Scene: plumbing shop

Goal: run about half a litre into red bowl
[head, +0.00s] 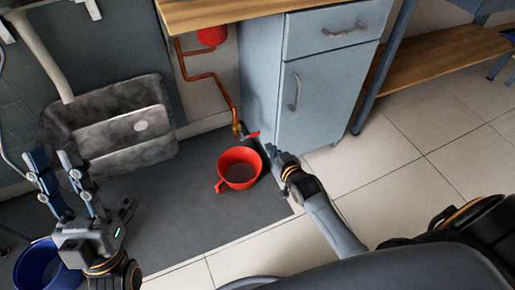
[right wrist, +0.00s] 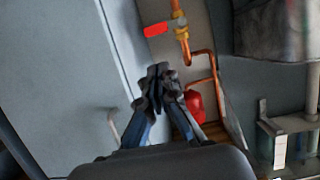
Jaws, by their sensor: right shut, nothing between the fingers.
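In the right wrist view the lever (right wrist: 156,30) sticks out crosswise to the pipe. No stream is visible. My right gripper (head: 272,151) is shut and empty, beside the bowl's right rim and apart from the lever. My left gripper (head: 52,165) is open and empty near the sink.
A grey stone sink (head: 145,152) is at left, a blue bucket (head: 38,275) at lower left. A grey cabinet (head: 320,95) stands close behind my right gripper, under a wooden worktop (head: 220,10). Tiled floor at right is clear.

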